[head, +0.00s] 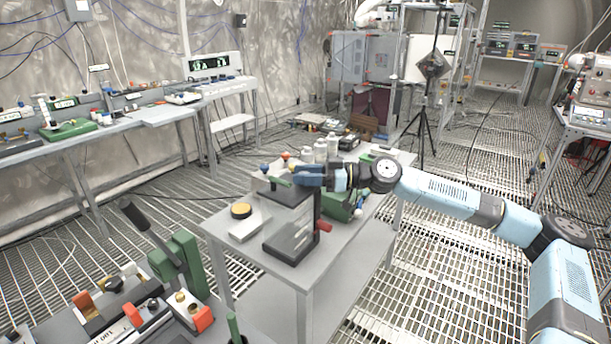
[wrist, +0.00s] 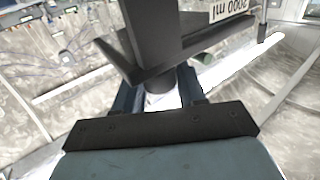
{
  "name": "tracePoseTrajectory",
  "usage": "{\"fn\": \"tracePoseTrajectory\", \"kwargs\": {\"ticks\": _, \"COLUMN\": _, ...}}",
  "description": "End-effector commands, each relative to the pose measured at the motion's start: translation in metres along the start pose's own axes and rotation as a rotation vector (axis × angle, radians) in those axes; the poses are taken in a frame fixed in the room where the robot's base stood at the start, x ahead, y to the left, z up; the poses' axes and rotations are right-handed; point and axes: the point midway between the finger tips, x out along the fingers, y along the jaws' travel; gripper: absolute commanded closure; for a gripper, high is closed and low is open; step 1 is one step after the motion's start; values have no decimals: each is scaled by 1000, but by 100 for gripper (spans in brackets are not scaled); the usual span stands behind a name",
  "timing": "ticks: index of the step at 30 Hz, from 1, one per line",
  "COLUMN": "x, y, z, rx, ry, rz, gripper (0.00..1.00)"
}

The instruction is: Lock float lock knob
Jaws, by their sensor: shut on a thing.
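My gripper (head: 300,177) is at the top of a dark upright stand (head: 291,240) on the small grey table. In the wrist view, its two blue fingers (wrist: 158,92) are on either side of a pale, round part (wrist: 160,102), which I take to be the float lock knob. The gripper is shut on it. A dark frame (wrist: 165,40) with a "2000 ml" label crosses above and hides most of the knob and the fingertips. In the head view the knob is hidden by the gripper, so I cannot tell how far it is turned.
The small table (head: 350,262) also holds a yellow-topped round item (head: 241,210), white bottles (head: 321,150) and a green device behind the stand. A red part (head: 323,226) sticks out at the stand's right. A bench with green clamps (head: 178,265) stands at front left.

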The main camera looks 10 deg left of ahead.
Motion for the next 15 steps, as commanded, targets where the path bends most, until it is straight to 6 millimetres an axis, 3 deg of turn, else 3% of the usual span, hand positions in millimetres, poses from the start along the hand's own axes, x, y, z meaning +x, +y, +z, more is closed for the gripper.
{"fn": "tracePoseTrajectory", "kwargs": {"ticks": 15, "x": 0, "y": 0, "z": -1, "rx": -5, "ry": -3, "rz": 166, "gripper": 90}}
